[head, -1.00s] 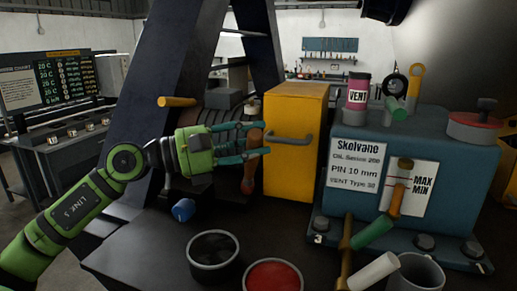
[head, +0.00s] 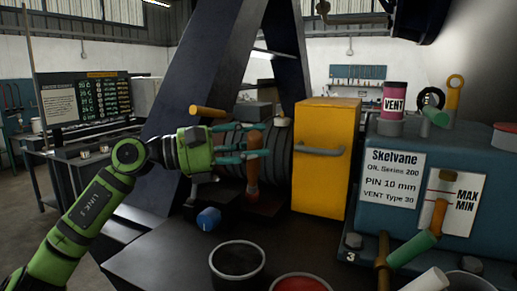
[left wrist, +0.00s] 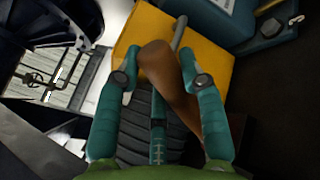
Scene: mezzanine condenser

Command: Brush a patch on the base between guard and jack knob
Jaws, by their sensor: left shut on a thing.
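My left gripper (head: 258,153) is shut on a brush with a brown handle (head: 253,172), held upright. The handle also shows between the fingers in the left wrist view (left wrist: 170,80). The brush's lower end is just above or on the dark base (head: 165,250); I cannot tell whether it touches. The yellow box-shaped guard (head: 322,180), with a grey handle, stands just right of the brush, apart from it. A blue knob (head: 208,218), perhaps the jack knob, sits on the base left of and nearer than the brush. My right gripper is not in view.
A dark open tin (head: 237,262) and a red-filled tin (head: 298,284) stand at the front. A blue tank (head: 395,225) with labels stands at the right. A ribbed dark cylinder (head: 280,158) lies behind the brush. A dark slanted frame (head: 205,75) rises behind my arm.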

